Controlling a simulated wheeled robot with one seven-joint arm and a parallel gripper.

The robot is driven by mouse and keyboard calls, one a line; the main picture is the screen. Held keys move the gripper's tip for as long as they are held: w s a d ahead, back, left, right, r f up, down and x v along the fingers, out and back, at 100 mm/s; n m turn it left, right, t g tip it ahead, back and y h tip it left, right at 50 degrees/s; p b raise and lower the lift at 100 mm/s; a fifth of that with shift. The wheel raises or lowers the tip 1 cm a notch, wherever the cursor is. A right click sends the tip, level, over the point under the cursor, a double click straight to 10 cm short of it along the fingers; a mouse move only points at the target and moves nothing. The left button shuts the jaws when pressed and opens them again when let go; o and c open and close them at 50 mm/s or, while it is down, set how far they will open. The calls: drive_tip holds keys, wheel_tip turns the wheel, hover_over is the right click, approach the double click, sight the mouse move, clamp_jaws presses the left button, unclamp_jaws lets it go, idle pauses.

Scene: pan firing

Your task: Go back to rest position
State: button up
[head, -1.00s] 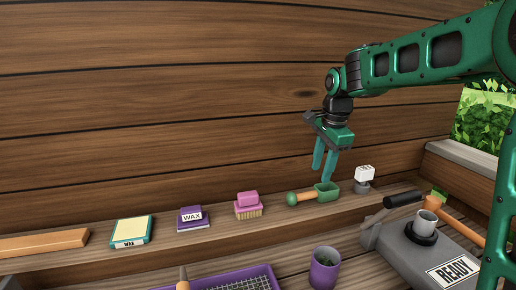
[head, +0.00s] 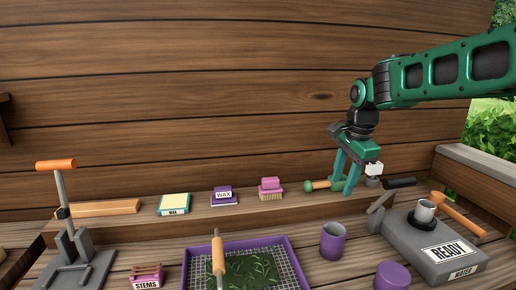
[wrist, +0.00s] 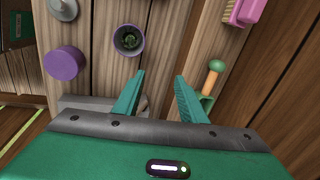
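My gripper (head: 348,170) is green and hangs from my arm near the back ledge. It is open, with nothing between its fingers. In the head view its fingers overlap the green scoop with an orange handle (head: 321,185), partly hiding it.
Below are a purple tray (head: 292,262), a purple cup (head: 333,242), a grey READY block (head: 408,240) with a hammer (head: 456,212), and a lever press (head: 72,240).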

drive_tip(key=s+d+f+n, duration=0.2)
drive_tip(key=s+n, duration=0.2)
drive_tip(key=s, duration=0.2)
drive_tip(key=s+d+f+n+t, duration=0.1)
drive_tip(key=s+f+n, duration=0.2)
drive_tip(key=s+n, duration=0.2)
drive_tip(key=s+d+f+n+t, duration=0.1)
drive_tip(key=s+d+f+n, duration=0.1)
drive_tip(key=s+n, duration=0.3)
drive_tip(key=shift+s+d+f+h, duration=0.15)
drive_tip(key=shift+s+d, duration=0.05)
drive_tip(key=shift+s, duration=0.5)
drive_tip(key=shift+s+d+f+h, duration=0.1)
drive_tip(key=shift+s+d+h, duration=0.05)
drive_tip(key=shift+s, duration=0.5)
drive_tip(key=s+d+f+m+g, duration=0.1)
drive_tip(key=s+d+m+g, duration=0.1)
drive_tip(key=s+d, duration=0.3)
drive_tip(key=s+d+f+m+g, duration=0.1)
drive_tip(key=s+d, duration=0.5)
drive_tip(key=s, duration=0.6)
drive_tip(key=m+g, duration=0.1)
drive_tip(key=m, duration=0.1)
drive_tip(key=shift+d+m+g, duration=0.15)
drive_tip(key=shift+m+g, duration=0.15)
drive_tip(key=shift+s, duration=0.1)
drive_tip(key=shift+w+f, duration=0.3)
drive_tip(key=shift+w, duration=0.35)
